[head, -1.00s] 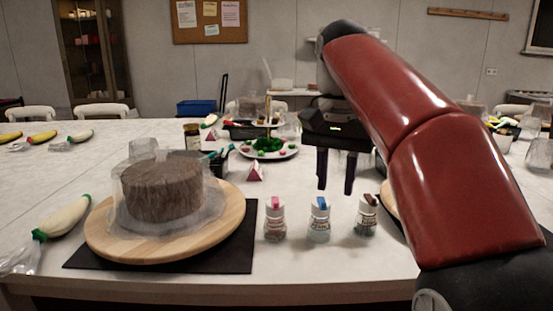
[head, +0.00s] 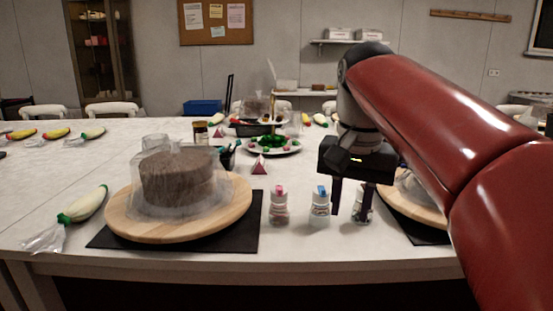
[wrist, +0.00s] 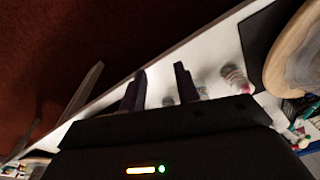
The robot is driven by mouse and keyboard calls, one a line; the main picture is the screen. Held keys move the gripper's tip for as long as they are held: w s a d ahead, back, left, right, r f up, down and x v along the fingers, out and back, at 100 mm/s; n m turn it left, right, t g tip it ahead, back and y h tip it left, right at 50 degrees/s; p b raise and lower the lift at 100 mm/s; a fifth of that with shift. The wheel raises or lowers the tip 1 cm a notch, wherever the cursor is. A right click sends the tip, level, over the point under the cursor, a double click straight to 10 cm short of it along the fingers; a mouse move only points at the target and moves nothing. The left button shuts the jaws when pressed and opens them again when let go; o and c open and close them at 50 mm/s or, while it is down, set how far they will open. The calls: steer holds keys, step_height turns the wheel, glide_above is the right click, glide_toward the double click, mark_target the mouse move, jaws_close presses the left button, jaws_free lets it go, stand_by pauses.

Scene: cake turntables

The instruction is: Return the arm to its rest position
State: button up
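My gripper (head: 347,202) hangs at the end of my red arm, at the right of the head view, with its two dark fingers apart and pointing down. Nothing shows between the fingers. It appears in front of two small bottles near the table's front edge, a blue-capped bottle (head: 320,203) and a bottle (head: 363,204) partly hidden by a finger. In the wrist view the two fingers (wrist: 160,85) are spread, with the table edge and blurred bottles beyond them.
A chocolate cake (head: 176,178) under a clear cover stands on a wooden turntable (head: 125,222) at left. A pink-capped bottle (head: 279,206) stands right of it. Another turntable (head: 420,212) is partly behind my arm. A piping bag (head: 84,206) lies far left.

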steer(key=s+d+f+n+t, duration=0.1)
steer(key=s+f+n+t, duration=0.1)
steer(key=s+f, duration=0.5)
steer(key=s+d+f+n+t, duration=0.2)
steer(key=s+f, duration=0.5)
steer(key=f, duration=0.6)
steer(key=shift+d, duration=0.2)
